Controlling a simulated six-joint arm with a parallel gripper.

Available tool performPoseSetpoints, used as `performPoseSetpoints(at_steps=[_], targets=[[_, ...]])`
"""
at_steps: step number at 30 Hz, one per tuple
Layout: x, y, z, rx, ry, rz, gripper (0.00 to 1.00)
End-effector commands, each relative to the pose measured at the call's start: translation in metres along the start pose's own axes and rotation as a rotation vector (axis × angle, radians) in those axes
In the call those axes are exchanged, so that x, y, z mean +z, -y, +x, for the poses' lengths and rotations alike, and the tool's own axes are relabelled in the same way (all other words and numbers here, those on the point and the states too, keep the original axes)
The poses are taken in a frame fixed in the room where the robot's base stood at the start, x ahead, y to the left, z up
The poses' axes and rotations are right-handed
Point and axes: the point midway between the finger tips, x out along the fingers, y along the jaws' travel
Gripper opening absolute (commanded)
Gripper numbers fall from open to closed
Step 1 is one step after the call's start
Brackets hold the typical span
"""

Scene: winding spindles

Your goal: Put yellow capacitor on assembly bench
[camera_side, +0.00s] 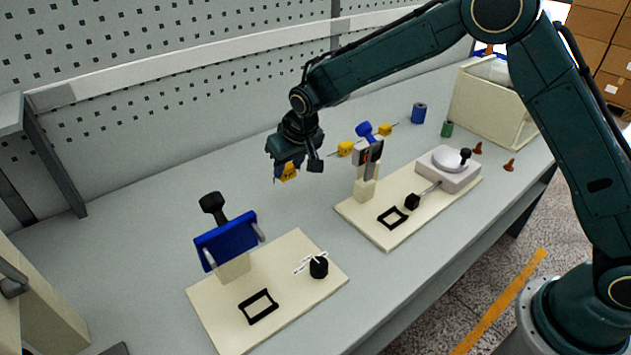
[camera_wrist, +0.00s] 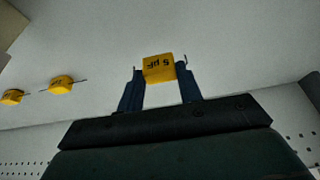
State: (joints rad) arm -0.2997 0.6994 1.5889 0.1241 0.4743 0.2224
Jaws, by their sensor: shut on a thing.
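My gripper (camera_side: 287,168) is shut on a yellow capacitor (camera_side: 289,172) and holds it above the grey bench (camera_side: 150,215). In the wrist view the capacitor (camera_wrist: 159,68) sits between the two blue fingers of my gripper (camera_wrist: 160,80), with "5 µF" printed on it and a thin lead at each side. Two more yellow capacitors with leads lie on the bench behind the right fixture, one nearer (camera_side: 346,148) and one farther (camera_side: 385,129). They also show at the left of the wrist view, one (camera_wrist: 61,84) and another (camera_wrist: 12,97).
A fixture with a blue plate (camera_side: 227,240) stands on a cream base at front left. A second fixture (camera_side: 437,168) stands right of centre. A blue cylinder (camera_side: 418,113), a green one (camera_side: 447,129) and a cream bin (camera_side: 490,108) are behind.

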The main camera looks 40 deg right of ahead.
Motion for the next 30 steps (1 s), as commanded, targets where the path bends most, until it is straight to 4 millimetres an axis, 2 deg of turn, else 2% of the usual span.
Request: performPoseSetpoints(at_steps=[9, 21, 30], targets=[[0.003, 0.000, 0.006, 0.000, 0.000, 0.000, 0.10], [0.017, 0.000, 0.041, 0.000, -0.001, 0.000, 0.10], [0.017, 0.000, 0.042, 0.000, -0.001, 0.000, 0.10]])
